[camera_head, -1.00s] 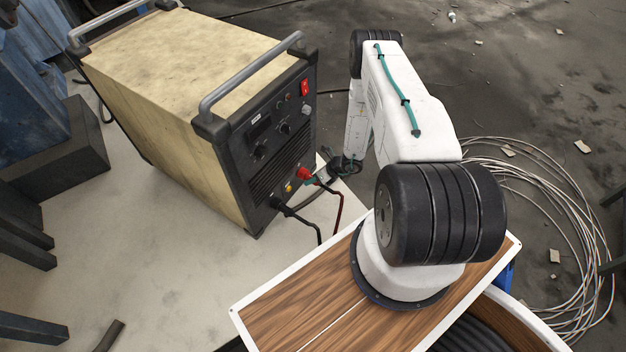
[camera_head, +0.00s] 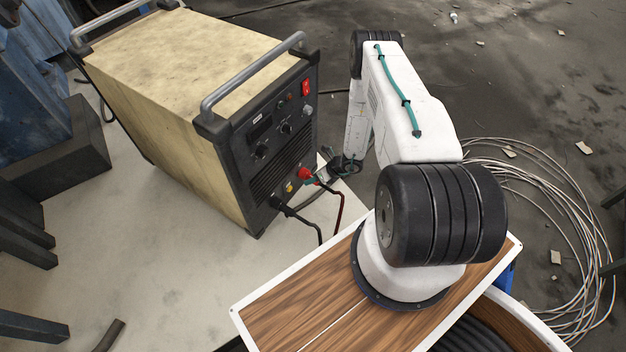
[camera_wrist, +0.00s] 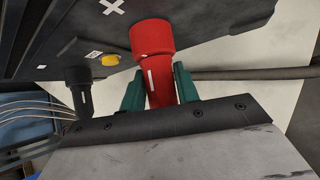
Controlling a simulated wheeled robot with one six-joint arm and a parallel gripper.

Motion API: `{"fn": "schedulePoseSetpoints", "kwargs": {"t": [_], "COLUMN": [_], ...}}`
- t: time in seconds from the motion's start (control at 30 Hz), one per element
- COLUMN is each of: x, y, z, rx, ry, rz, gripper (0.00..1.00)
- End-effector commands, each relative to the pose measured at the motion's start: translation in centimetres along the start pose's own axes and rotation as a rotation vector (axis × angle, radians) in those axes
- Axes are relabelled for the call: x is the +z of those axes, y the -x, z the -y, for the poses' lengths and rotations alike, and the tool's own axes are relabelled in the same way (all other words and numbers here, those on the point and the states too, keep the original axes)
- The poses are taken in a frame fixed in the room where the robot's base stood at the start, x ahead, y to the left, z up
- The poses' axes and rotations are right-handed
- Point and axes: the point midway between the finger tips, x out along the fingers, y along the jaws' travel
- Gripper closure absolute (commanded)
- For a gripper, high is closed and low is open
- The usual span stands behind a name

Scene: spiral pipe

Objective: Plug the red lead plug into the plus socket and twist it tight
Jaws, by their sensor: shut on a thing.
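The red lead plug (camera_wrist: 160,78) stands between the green fingers of my gripper (camera_wrist: 158,88), which is shut on it. A white line runs along the plug's side in the wrist view. Its wide red top (camera_wrist: 152,38) is at the dark front panel of the power unit, close to a white plus mark (camera_wrist: 112,6). The plus socket itself is hidden behind the red part, so I cannot tell how deep the plug sits. In the head view the red plug (camera_head: 305,174) is small at the lower right of the panel, with my gripper (camera_head: 322,174) beside it.
The beige power unit (camera_head: 170,80) stands on a pale table (camera_head: 150,230). Dark cables hang below the panel. Coiled wire (camera_head: 560,290) lies on the floor.

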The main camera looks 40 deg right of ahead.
Motion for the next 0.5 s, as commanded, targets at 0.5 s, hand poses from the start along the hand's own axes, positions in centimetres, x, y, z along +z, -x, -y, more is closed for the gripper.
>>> {"fn": "schedulePoseSetpoints", "kwargs": {"t": [0.5], "x": [0.31], "y": [0.05], "z": [0.30], "rx": [0.187], "ry": [-0.144], "rz": [0.005], "gripper": [0.99]}}
